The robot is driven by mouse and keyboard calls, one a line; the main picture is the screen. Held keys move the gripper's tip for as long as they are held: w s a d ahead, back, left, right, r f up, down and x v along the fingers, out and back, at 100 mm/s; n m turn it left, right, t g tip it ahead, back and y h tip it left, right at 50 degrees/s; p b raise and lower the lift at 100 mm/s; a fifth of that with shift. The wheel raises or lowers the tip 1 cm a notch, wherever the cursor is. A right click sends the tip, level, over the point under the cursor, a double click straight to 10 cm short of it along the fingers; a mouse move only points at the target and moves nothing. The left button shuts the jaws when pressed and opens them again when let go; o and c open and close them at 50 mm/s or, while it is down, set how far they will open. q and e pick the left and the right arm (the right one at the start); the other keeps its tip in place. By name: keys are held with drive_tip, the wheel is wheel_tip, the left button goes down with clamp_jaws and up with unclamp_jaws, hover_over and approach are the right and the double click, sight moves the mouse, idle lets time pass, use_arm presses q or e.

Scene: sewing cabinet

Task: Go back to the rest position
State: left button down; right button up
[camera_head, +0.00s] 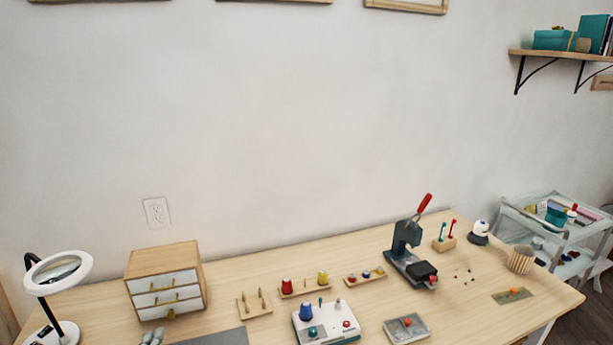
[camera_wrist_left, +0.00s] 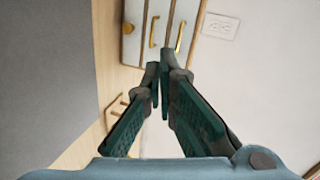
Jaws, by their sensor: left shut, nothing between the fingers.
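My left gripper (camera_wrist_left: 160,78) is shut and empty in the left wrist view, with its dark green fingers meeting near the tips. In the head view, only small grey tips of what looks like my left gripper (camera_head: 152,337) show at the bottom edge, in front of the small wooden drawer cabinet (camera_head: 163,258). The cabinet has white drawer fronts with gold handles, and the drawers look shut. It also shows in the left wrist view (camera_wrist_left: 165,12), beyond the fingertips. I cannot tell the exact gap between them. My right gripper is in neither view.
The wooden table (camera_head: 240,325) holds a magnifier lamp (camera_head: 58,270) at left, a spool rack (camera_head: 305,286), a white machine (camera_head: 325,322) and a dark press (camera_head: 408,255). A grey mat (camera_head: 215,338) lies at the front. The air above the table is clear.

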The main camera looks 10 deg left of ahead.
use_arm(q)
drive_tip(key=s+d+f+n+g, duration=0.1)
drive_tip(key=s+d+f+n, duration=0.1)
drive_tip(key=s, duration=0.2)
drive_tip(key=s+d+f+n+g+h, duration=0.1)
drive_tip(key=s+d+f+n+g, duration=0.1)
drive_tip(key=s, duration=0.2)
drive_tip(key=s+d+f+n+g+h, duration=0.1)
drive_tip(key=s+d+f, duration=0.2)
drive_tip(key=s, duration=0.1)
drive_tip(key=shift+s+n+g, duration=0.3)
drive_tip(key=shift+s+n, duration=0.1)
drive_tip(key=s+d+f+n+g+h, duration=0.1)
drive_tip(key=s+d+n+g+h, duration=0.1)
drive_tip(key=s+d, duration=0.35)
drive_tip(key=s+d+f+n+g+h, duration=0.2)
drive_tip(key=s+d, duration=0.1)
drive_tip(key=s, duration=0.6)
wheel_tip(320, 180, down, 18)
drive_tip(key=a+g, duration=0.2)
drive_tip(key=s+f, duration=1.3)
drive_tip(key=s, duration=0.1)
drive_tip(key=shift+s+g, duration=0.4)
drive_tip(key=shift+a, duration=0.1)
